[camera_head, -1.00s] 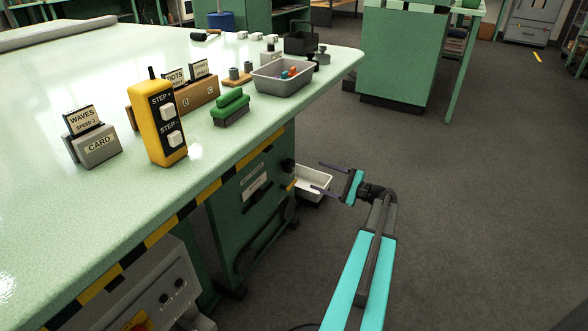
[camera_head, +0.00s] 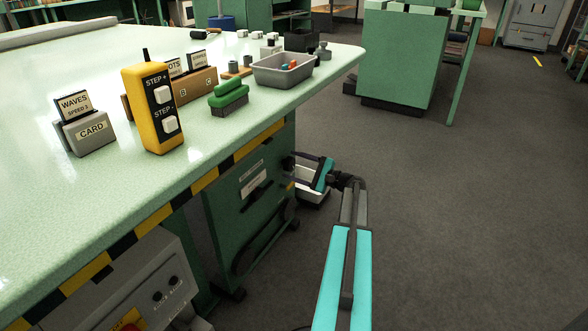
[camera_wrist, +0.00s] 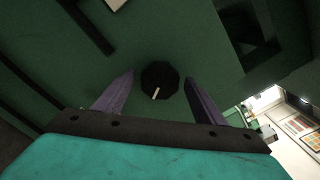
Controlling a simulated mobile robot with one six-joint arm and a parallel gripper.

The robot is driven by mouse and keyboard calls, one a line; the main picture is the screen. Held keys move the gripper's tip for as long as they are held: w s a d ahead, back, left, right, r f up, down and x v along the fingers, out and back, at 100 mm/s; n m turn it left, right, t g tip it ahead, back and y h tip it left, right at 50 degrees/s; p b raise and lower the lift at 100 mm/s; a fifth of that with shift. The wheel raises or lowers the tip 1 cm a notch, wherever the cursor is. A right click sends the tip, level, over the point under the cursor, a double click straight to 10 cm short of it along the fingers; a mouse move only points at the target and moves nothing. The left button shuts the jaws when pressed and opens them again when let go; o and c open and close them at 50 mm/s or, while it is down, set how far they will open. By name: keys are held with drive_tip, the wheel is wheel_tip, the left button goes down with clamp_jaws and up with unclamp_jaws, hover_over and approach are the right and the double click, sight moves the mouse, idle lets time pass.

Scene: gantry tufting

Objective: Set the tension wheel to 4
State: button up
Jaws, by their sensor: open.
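The tension wheel looks to be the black round knob (camera_wrist: 160,79) on the green panel in the wrist view. Its pale pointer mark points down and slightly left in that picture. No numbers around it can be read. My gripper (camera_wrist: 158,90) is open, with one purple finger on each side of the knob and a visible gap to both. In the head view my gripper (camera_head: 304,167) is at the side of the green cabinet (camera_head: 245,190) under the table, at its upper right. There the knob is mostly hidden by the gripper.
The table (camera_head: 200,150), with a striped edge, overhangs the cabinet. On it are a yellow step pendant (camera_head: 153,108), a green brush (camera_head: 228,97) and a grey tray (camera_head: 283,70).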

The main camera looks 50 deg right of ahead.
drive_tip(key=shift+w, duration=0.2)
drive_tip(key=c, duration=1.1)
drive_tip(key=shift+o, duration=0.2)
drive_tip(key=p, duration=0.2)
drive_tip(key=m+p, duration=0.1)
drive_tip(key=p, duration=0.1)
drive_tip(key=shift+r+m, duration=0.3)
drive_tip(key=m+p, duration=0.3)
drive_tip(key=p, duration=0.4)
drive_tip(key=shift+a+p, duration=0.1)
drive_tip(key=shift+p, duration=0.2)
drive_tip(key=m+p, duration=0.3)
drive_tip(key=p, duration=0.3)
drive_tip(key=shift+m, duration=0.3)
drive_tip(key=shift+f+m+p, duration=0.15)
drive_tip(key=shift+m+p, duration=0.45)
drive_tip(key=shift+p, duration=0.3)
drive_tip(key=shift+f+m+p, duration=0.15)
drive_tip(key=shift+m+p, duration=0.15)
drive_tip(key=shift+p, duration=0.05)
